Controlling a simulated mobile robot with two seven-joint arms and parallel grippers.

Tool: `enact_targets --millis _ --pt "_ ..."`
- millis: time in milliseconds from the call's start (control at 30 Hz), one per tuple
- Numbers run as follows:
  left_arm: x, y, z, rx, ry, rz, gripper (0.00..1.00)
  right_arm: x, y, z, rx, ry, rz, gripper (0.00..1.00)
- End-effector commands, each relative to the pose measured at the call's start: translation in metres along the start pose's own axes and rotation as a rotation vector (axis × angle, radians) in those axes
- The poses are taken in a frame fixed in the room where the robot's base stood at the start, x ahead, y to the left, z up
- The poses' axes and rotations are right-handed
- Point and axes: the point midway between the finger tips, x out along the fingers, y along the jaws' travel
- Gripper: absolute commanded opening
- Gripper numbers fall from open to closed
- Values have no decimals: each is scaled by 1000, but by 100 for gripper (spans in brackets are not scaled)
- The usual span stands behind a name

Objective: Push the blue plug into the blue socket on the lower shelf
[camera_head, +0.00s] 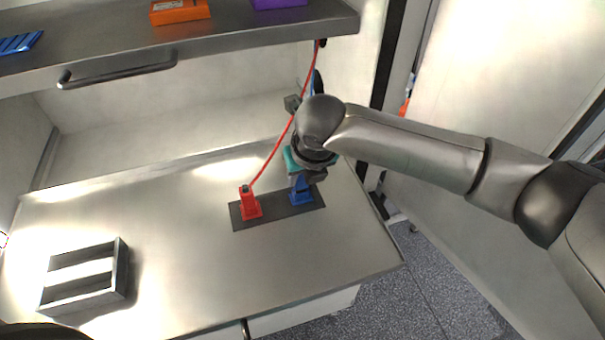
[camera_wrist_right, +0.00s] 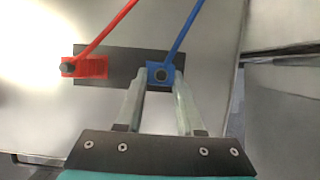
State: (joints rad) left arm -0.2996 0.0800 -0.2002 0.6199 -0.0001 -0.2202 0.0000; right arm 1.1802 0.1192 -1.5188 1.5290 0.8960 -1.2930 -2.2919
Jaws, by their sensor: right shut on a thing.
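The blue plug (camera_wrist_right: 162,75), with its blue cable, is between the fingertips of my right gripper (camera_wrist_right: 160,86). In the head view my right gripper (camera_head: 303,178) points down from above, shut on the plug's upper part. The blue socket (camera_head: 302,197) stands on the right end of a dark plate (camera_head: 276,211) on the lower shelf (camera_head: 190,260). The plug is right over or in the socket; the fingers hide the joint, so I cannot tell how deep it sits. My left gripper is not in view.
A red plug in a red socket (camera_head: 250,207) stands on the plate's left end, its red cable (camera_head: 272,158) rising to the back. A grey metal rack (camera_head: 85,277) is at left. The upper shelf (camera_head: 110,45) carries orange (camera_head: 180,11) and purple (camera_head: 278,3) boxes. The front middle is clear.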

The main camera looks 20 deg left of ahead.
Motion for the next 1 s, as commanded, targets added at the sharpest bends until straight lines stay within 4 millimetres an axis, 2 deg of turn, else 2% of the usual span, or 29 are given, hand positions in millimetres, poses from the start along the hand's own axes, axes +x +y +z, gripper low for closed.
enact_targets --millis 367,1000 --pt "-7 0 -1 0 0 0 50 -1 0 1 0 -1 0 0" --pt "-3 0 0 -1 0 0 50 7 0 -3 0 -1 0 0"
